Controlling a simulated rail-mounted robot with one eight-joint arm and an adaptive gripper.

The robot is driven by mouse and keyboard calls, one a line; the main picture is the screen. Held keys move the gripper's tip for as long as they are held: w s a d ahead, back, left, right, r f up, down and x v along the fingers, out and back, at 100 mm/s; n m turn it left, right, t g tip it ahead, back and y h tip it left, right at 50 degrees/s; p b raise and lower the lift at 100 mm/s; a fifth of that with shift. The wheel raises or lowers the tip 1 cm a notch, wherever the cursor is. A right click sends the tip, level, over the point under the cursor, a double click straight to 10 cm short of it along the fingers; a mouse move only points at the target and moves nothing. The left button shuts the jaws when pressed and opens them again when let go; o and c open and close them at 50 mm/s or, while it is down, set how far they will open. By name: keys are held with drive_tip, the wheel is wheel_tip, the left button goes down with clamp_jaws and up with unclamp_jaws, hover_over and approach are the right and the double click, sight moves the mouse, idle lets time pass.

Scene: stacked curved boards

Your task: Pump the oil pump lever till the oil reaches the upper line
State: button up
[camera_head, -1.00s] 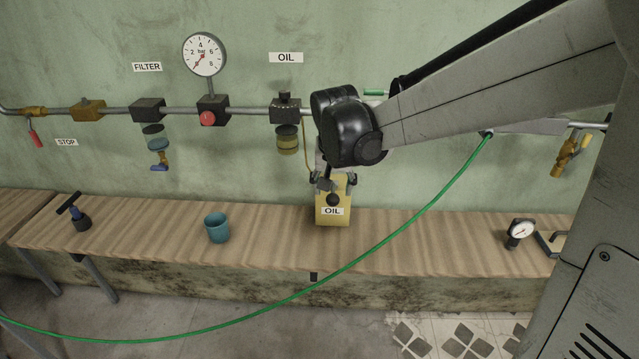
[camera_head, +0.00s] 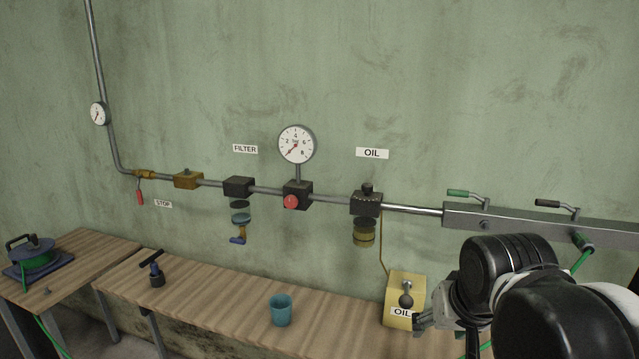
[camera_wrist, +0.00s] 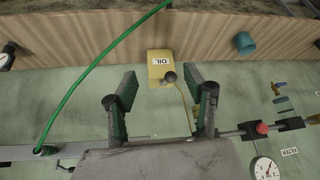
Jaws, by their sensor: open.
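The yellow oil pump box (camera_head: 395,283), labelled OIL, stands on the bench against the wall. Its lever ends in a dark round knob (camera_head: 406,301) at the box's front. In the wrist view the box (camera_wrist: 157,57) and knob (camera_wrist: 170,77) appear upside down, beyond the fingertips. The oil bowl (camera_head: 363,234) hangs under a black block on the pipe and looks amber; its level and lines are too small to read. My gripper (camera_wrist: 160,82) is open and empty, its green-padded fingers spread apart. In the head view it is just right of the box, partly hidden by my arm.
A teal cup (camera_head: 281,310) stands on the bench (camera_head: 215,300) left of the pump. A thin tube runs from the pump up to the pipe. A green hose (camera_wrist: 95,85) crosses beside the gripper in the wrist view. The filter bowl (camera_head: 240,215) hangs farther left.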

drive_tip(key=s+f+n+t, duration=0.1)
drive_tip(key=s+f, duration=0.1)
drive_tip(key=s, duration=0.5)
